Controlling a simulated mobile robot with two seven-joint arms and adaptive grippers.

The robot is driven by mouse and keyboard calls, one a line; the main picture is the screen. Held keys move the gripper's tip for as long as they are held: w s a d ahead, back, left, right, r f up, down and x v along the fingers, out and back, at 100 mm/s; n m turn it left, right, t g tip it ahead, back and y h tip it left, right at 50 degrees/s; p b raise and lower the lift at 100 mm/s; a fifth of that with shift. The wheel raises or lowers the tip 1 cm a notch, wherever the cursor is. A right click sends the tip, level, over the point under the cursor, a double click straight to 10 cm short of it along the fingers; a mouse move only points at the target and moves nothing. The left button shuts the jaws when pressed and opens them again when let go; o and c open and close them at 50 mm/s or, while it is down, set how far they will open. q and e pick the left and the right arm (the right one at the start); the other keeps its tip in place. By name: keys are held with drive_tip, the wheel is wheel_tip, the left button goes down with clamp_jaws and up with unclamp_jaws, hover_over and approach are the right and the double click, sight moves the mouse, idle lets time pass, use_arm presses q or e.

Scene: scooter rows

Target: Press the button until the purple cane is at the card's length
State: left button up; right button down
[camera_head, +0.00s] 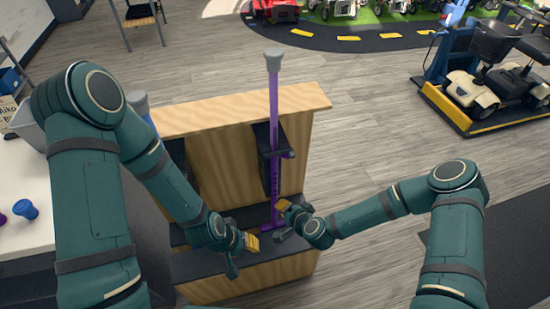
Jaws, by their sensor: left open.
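The purple cane (274,105) stands upright in a black holder (266,140) on the front of a wooden stand, its grey end (273,60) up. A row of dark holes shows on its lower shaft, and its purple foot end rests near the stand's dark ledge. I cannot make out the button or the card. My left gripper (242,256) is open and empty, left of and below the cane's low end. My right gripper (282,221) has its fingers apart just right of the cane's low end; I cannot tell whether they touch it.
The wooden stand (220,115) has a dark ledge (200,264). A grey-topped blue cane (138,100) is partly behind my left arm. A white table (28,240) with a blue object (25,209) is at left. A scooter (492,75) stands at right; floor between is clear.

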use_arm(q)
clamp_jaws()
idle(1.0)
